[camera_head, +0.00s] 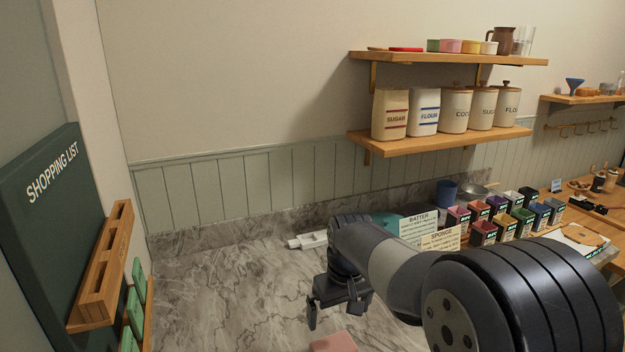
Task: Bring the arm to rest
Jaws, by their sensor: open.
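My arm reaches in from the lower right over the marbled countertop (230,290). My gripper (333,314) hangs at its end, pointing down, with the fingers apart. Nothing shows between the fingers. A pink block-like thing (333,343) lies just below the gripper at the bottom edge of the picture, partly cut off. I cannot tell how far the fingertips are above the counter. My arm hides part of the counter behind and to the right of it.
Recipe cards (418,228) and several small coloured boxes (481,233) stand behind and right of my arm. A white object (308,240) lies by the back wall. A shopping list board (50,215) with a wooden rack (103,268) is at left. The left counter is clear.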

